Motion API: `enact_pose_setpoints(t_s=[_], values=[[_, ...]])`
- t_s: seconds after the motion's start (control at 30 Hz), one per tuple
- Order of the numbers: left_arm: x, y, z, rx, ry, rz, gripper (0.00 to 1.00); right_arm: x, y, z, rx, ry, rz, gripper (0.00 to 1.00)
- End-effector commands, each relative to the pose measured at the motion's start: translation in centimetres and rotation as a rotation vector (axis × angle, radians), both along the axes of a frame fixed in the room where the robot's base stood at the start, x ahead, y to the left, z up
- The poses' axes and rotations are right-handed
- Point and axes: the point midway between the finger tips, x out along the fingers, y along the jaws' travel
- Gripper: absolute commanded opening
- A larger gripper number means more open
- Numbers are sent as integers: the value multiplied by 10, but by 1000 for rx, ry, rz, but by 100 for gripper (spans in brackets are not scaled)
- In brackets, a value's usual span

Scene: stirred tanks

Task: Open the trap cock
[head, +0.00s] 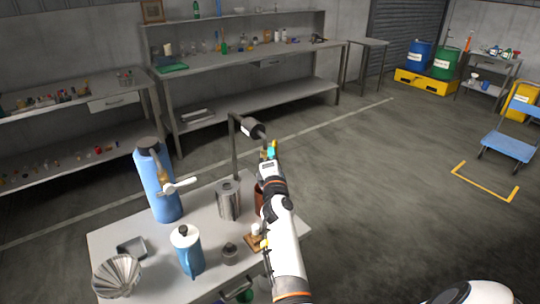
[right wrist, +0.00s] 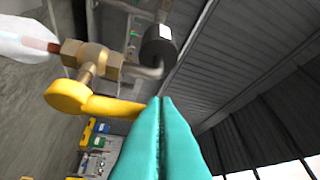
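The trap cock is a brass valve body (right wrist: 95,58) with a yellow lever (right wrist: 85,98), seen in the right wrist view. The lever runs across the picture, and its right end comes up to the teal fingertips of my right gripper (right wrist: 160,101). The fingers are together, with only a thin line between them. The lever's end lies beside or behind the left fingertip; I cannot tell whether they touch. In the head view my right gripper (head: 271,150) is above the table, next to the dark cylinder on the stand. The cock is too small to make out there. My left gripper is not in view.
The table (head: 215,272) holds a blue cylinder (head: 166,205), a metal vessel (head: 228,202), a blue jug (head: 188,255) and a fluted funnel-like piece (head: 117,275). A dark cylinder (head: 250,127) sits on an upright stand. Open floor lies to the right.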

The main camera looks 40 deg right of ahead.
Motion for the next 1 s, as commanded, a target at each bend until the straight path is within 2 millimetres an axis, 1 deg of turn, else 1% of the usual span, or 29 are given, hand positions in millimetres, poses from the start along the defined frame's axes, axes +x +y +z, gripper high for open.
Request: enact_pose_setpoints(t_s=[0.67,0.77,0.83,1.0], values=[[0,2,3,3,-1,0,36,0,-3,2,-1,0,-1,0],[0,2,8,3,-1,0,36,0,-3,9,-4,0,-1,0],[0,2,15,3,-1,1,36,0,-4,19,-4,-1,-2,0],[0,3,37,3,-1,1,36,0,-4,54,-7,-3,-1,0]])
